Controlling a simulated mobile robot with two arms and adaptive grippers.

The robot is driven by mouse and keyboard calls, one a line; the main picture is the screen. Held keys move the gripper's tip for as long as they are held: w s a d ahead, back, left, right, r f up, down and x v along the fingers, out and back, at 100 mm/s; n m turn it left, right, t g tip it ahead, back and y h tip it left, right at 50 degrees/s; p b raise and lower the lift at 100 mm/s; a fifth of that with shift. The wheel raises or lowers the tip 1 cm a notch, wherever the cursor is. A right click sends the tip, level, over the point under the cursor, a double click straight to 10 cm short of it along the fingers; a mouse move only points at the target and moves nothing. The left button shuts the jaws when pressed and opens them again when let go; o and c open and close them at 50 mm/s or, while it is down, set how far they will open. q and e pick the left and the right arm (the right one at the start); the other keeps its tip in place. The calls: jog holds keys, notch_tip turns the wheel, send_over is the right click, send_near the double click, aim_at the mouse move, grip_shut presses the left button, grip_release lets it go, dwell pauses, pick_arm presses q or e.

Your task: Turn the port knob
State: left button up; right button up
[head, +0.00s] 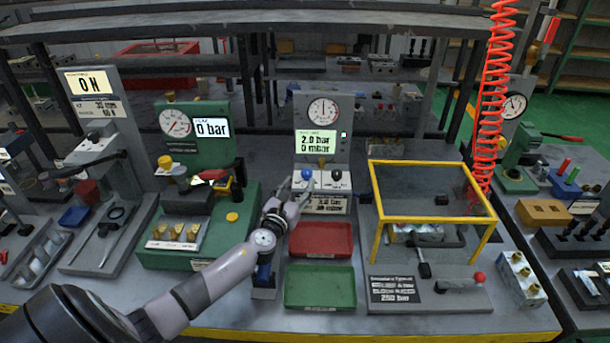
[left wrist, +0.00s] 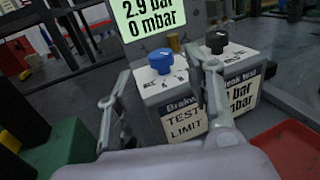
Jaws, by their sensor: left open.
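A grey test block stands at the table's middle. A blue knob (head: 306,174) and a black knob (head: 336,175) sit side by side on its front box; I cannot read which one is labelled port. The left wrist view shows the blue knob (left wrist: 161,61) with small position marks in front of it, and the black knob (left wrist: 217,42) to its right. My left gripper (head: 298,188) is open just in front of the box. In the left wrist view its fingers stand apart either side of the blue knob, the right one between the knobs. I cannot see contact.
A gauge (head: 323,110) and a lit display (head: 316,143) are above the knobs. A red tray (head: 321,240) and a green tray (head: 320,288) lie in front. A yellow-framed guard (head: 430,190) stands to the right, a green test block (head: 200,140) to the left.

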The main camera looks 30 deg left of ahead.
aim_at(305, 176)
pick_arm(q)
jog(key=x, duration=0.5)
jog(key=shift+w+b, duration=0.25)
jog(key=shift+b, duration=0.1)
jog(key=shift+c, duration=0.5)
grip_shut()
